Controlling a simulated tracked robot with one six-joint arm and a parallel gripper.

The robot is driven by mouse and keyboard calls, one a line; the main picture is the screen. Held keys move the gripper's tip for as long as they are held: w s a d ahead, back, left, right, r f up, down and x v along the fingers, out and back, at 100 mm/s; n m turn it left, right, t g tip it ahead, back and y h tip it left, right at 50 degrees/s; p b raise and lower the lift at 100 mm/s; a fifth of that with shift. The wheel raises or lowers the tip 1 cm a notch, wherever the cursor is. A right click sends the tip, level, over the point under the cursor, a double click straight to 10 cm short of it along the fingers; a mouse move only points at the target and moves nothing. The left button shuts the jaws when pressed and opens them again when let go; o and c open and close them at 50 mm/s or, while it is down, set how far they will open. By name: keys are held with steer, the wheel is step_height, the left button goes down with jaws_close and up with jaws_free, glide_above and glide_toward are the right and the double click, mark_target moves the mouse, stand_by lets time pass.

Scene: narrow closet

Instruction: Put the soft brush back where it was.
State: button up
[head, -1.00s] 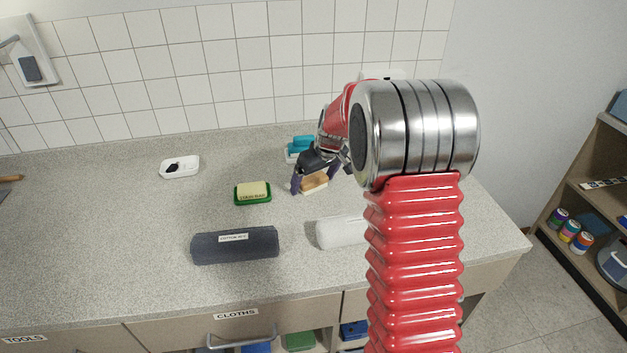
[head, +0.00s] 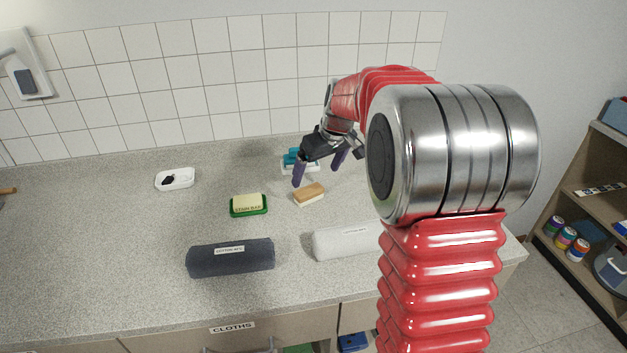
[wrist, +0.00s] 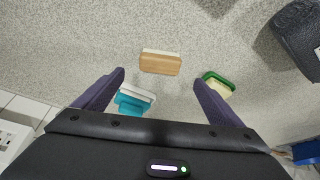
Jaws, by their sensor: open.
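The brush, a small wooden block (head: 309,194) with a pale underside, lies on the grey speckled counter (head: 120,255). It also shows in the wrist view (wrist: 160,63), just beyond and between my fingertips. My gripper (head: 318,169) is open and empty, raised above the counter behind the brush and apart from it. Its two purple fingers show spread in the wrist view (wrist: 160,80).
A dark roll (head: 230,258) and a white roll (head: 345,241) lie in front. A white dish (head: 175,179) with a small black item is at the back left. The left counter is mostly clear.

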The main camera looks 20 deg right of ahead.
steer(key=shift+v, duration=0.8)
steer(key=s+a+r+m, duration=0.1)
steer(key=s+a+r, duration=0.2)
steer(key=s+a, duration=0.35)
steer(key=s+a+r, duration=0.4)
steer(key=s, duration=0.6)
steer(key=s+a+f, duration=0.1)
steer(key=s+a, duration=0.1)
steer(key=s, duration=0.6)
steer(key=s+a+f+m+t, duration=0.1)
steer(key=s+a+f, duration=0.1)
steer(key=s, duration=0.5)
steer(key=shift+s+f+h, duration=0.3)
steer(key=shift+s+h, duration=0.05)
steer(key=shift+h, duration=0.05)
